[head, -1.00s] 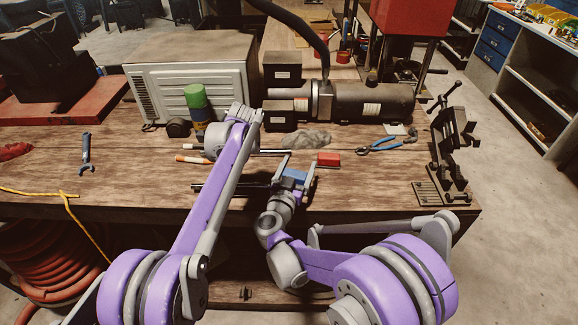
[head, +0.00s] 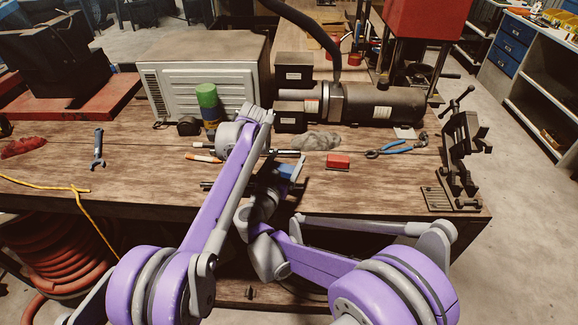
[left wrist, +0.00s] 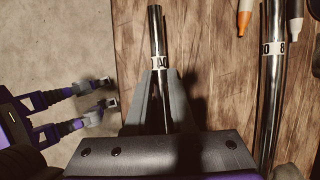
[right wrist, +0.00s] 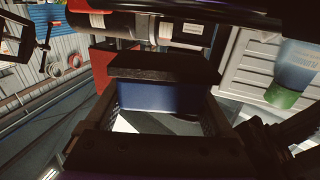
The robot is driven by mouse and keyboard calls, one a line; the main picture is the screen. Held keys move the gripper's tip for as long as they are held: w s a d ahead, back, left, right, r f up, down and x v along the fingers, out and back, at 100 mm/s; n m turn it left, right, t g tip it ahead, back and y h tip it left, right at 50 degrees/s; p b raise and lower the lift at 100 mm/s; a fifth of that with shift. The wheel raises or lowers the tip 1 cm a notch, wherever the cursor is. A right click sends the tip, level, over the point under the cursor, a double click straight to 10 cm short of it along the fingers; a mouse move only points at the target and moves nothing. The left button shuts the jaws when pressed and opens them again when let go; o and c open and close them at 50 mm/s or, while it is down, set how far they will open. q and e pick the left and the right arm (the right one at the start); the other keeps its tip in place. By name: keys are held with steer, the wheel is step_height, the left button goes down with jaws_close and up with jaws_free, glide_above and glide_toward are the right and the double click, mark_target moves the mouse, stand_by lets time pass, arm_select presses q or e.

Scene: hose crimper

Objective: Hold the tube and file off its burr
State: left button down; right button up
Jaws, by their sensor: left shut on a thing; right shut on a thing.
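My left gripper (left wrist: 158,100) is shut on a shiny metal tube (left wrist: 157,35) with a white printed label, seen in the left wrist view. In the head view my left arm hides most of this tube, and a dark end (head: 206,186) shows left of the arm. My right gripper (head: 286,174) is shut on a block with a blue side and a dark top, which shows in the right wrist view (right wrist: 160,97). The block is close to the held tube; I cannot tell if they touch. The burr is too small to see.
A second labelled tube (left wrist: 270,85) lies on the wooden table (head: 360,190), with markers (head: 205,158) nearby. A red block (head: 338,161), blue-handled pliers (head: 398,148) and a grey rag (head: 318,140) lie to the right. A vise-like stand (head: 463,155) is at the right edge.

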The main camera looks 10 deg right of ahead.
steer(key=shift+r, duration=2.6)
arm_select(q)
steer(key=c, duration=0.7)
jaws_free()
step_height(320, 180, up, 10)
